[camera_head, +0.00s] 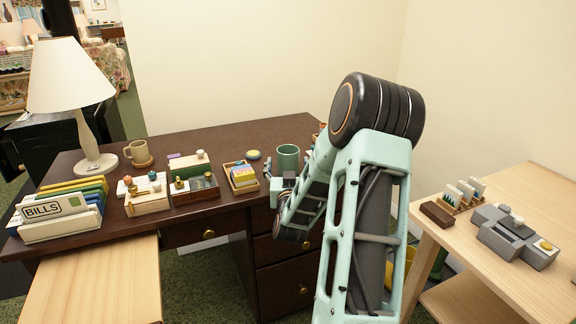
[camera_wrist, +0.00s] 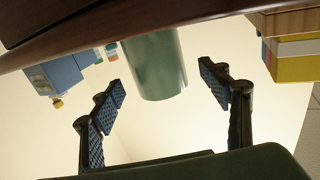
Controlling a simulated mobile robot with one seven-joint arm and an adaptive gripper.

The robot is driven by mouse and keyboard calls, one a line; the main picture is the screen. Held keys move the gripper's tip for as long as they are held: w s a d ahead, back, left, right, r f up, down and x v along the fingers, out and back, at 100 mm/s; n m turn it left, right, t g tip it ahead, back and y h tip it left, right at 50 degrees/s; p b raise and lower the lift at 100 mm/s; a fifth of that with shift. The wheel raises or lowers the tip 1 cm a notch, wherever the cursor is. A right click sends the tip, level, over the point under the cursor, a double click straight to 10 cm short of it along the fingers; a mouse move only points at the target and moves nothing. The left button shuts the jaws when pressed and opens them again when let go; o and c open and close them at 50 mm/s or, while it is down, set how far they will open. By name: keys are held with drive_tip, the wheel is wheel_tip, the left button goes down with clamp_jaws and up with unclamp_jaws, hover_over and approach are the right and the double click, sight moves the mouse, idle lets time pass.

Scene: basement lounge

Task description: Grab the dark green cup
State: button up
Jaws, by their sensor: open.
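The dark green cup (camera_head: 287,158) stands upright near the back of the brown desk in the head view. My gripper (camera_head: 277,190) is in front of it, low over the desk, partly hidden by my arm. In the wrist view, which looks upside down, the cup (camera_wrist: 154,66) shows between my two spread blue-padded fingers (camera_wrist: 162,80). The gripper is open and nothing is held. I cannot tell how far the fingertips reach along the cup's sides.
A small organizer with colored cards (camera_head: 241,178) stands left of the cup. A tan mug (camera_head: 138,152), a lamp (camera_head: 72,85) and a bills holder (camera_head: 62,212) are farther left. A light wooden table (camera_head: 540,190) stands at right.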

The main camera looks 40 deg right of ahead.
sight(288, 151)
drive_tip(key=shift+b+x, duration=0.45)
drive_tip(key=shift+x, duration=1.85)
drive_tip(key=shift+s+d+r, duration=0.1)
drive_tip(key=shift+r, duration=0.1)
drive_tip(key=shift+c, duration=0.7)
drive_tip(key=c, duration=1.2)
drive_tip(key=shift+r, duration=0.1)
drive_tip(key=shift+c, duration=0.2)
